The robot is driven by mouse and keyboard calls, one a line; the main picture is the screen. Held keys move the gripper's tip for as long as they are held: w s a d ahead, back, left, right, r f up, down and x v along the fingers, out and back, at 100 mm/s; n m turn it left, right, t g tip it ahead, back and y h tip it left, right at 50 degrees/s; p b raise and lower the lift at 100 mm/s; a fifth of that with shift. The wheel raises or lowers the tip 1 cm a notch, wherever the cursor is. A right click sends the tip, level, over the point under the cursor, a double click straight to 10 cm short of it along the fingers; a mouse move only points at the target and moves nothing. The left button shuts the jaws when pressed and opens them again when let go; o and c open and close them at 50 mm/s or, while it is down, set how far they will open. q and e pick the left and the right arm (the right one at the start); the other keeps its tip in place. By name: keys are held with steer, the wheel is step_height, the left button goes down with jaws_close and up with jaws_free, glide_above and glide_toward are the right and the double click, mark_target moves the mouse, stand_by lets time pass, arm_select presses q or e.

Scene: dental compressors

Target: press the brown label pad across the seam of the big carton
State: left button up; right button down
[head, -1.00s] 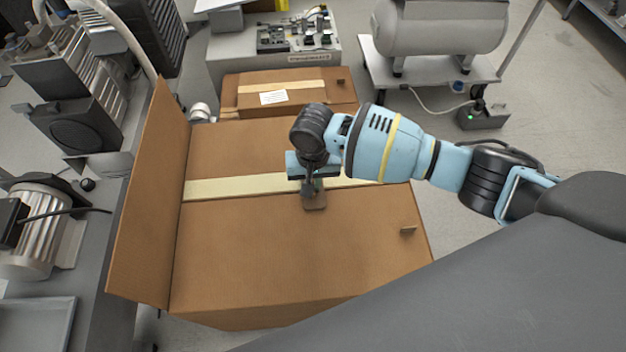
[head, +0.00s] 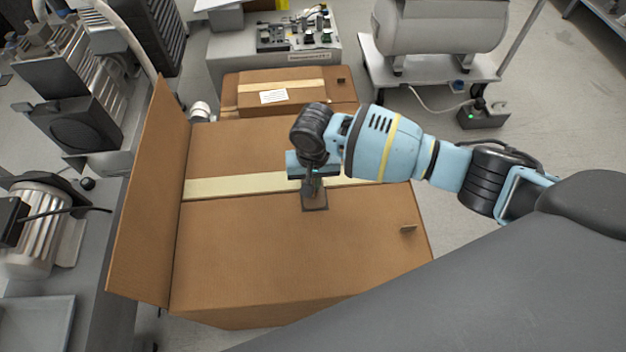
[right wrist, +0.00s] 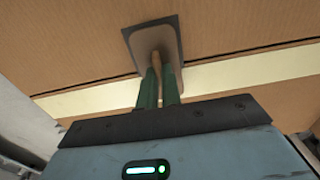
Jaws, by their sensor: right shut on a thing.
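The big carton (head: 250,250) fills the middle of the head view, with a cream tape strip (head: 230,187) running across its top along the seam. The brown label pad (head: 315,202) is low over the carton top, at the near side of the strip. It also shows in the right wrist view (right wrist: 150,40), with a dark edge around it and one end overlapping the strip. My right gripper (right wrist: 158,88) is shut on the pad's upright handle. Whether the pad touches the cardboard is hard to tell. My left gripper is out of view.
A carton flap (head: 150,200) stands up on the left. A smaller taped carton (head: 310,85) with a white label lies behind. A workbench with a motor (head: 40,235) is at left, and a tank on a cart (head: 440,30) at back right.

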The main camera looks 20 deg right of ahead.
steer(key=shift+s+f, duration=0.1)
steer(key=c, duration=1.5)
jaws_free()
step_height(320, 180, up, 7)
steer(key=shift+r+p, duration=0.15)
steer(key=shift+p, duration=1.05)
steer(key=shift+r, duration=0.3)
